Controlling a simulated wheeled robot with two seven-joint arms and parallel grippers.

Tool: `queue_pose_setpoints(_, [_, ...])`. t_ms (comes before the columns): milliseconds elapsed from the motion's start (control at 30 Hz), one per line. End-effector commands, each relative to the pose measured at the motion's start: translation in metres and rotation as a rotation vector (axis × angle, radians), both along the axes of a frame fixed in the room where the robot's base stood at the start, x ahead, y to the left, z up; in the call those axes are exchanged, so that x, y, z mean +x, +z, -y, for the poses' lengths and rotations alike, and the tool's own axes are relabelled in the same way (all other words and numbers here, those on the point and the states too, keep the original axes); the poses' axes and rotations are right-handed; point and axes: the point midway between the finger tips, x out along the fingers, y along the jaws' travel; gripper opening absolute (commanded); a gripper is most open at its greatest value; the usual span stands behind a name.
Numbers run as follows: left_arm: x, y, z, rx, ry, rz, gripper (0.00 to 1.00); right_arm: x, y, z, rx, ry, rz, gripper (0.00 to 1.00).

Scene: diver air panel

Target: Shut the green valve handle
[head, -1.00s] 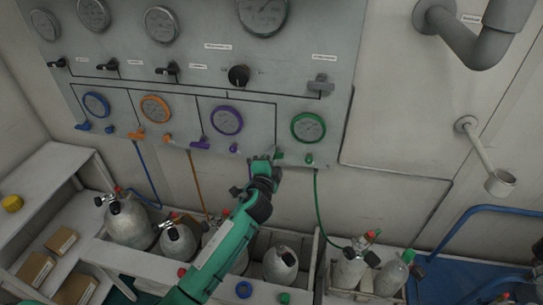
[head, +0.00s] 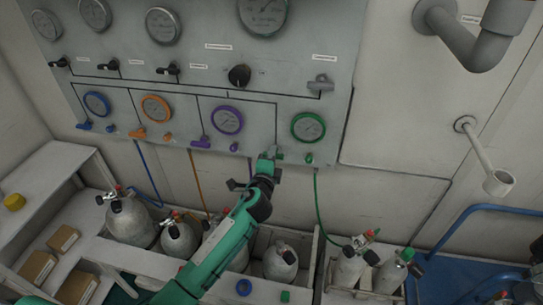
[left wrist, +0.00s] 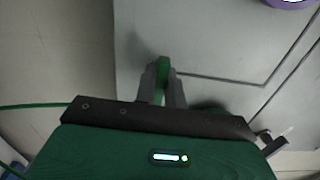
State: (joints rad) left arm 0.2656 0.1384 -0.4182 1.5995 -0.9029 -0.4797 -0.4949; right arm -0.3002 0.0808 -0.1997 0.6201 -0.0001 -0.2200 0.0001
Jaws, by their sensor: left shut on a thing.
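The green valve handle (head: 278,152) is on the grey panel, below the green-rimmed gauge (head: 308,127). My left gripper (head: 272,157) is at the handle, its arm reaching up from the bottom of the head view, and it hides part of the handle. In the left wrist view the handle (left wrist: 162,67) shows as a narrow green piece between the two grey fingers (left wrist: 161,84), which are shut on it. My right gripper is not in either view.
Purple (head: 201,143) and orange (head: 137,134) handles sit left along the panel. A green hose (head: 316,195) hangs right of my gripper. Gas cylinders (head: 280,262) stand below in a white rack. A grey pipe (head: 478,45) juts out at upper right.

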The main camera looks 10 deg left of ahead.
Motion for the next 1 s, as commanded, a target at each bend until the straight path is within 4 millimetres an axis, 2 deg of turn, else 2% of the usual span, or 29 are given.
queue_pose_setpoints(67, [0.000,-0.001,0.000,0.002,-0.001,-0.001,0.00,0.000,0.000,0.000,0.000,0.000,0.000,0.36])
queue_pose_setpoints(100, [0.000,-0.001,0.000,0.002,-0.001,-0.001,0.19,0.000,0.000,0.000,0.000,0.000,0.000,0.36])
queue_pose_setpoints(167, [0.000,-0.001,0.000,0.002,-0.001,-0.001,0.31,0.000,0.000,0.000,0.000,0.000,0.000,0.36])
queue_pose_setpoints(200, [0.000,-0.001,0.000,0.001,-0.001,-0.001,0.33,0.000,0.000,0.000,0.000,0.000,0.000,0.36])
queue_pose_setpoints(567, [-0.005,-0.002,0.000,0.000,-0.001,-0.001,0.33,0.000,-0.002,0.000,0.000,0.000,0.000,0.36])
queue_pose_setpoints(767, [-0.033,-0.004,0.000,0.001,-0.002,-0.001,0.33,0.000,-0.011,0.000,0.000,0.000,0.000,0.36])
queue_pose_setpoints(1000, [-0.083,-0.005,0.000,0.000,-0.002,-0.001,0.33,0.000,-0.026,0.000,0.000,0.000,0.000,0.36])
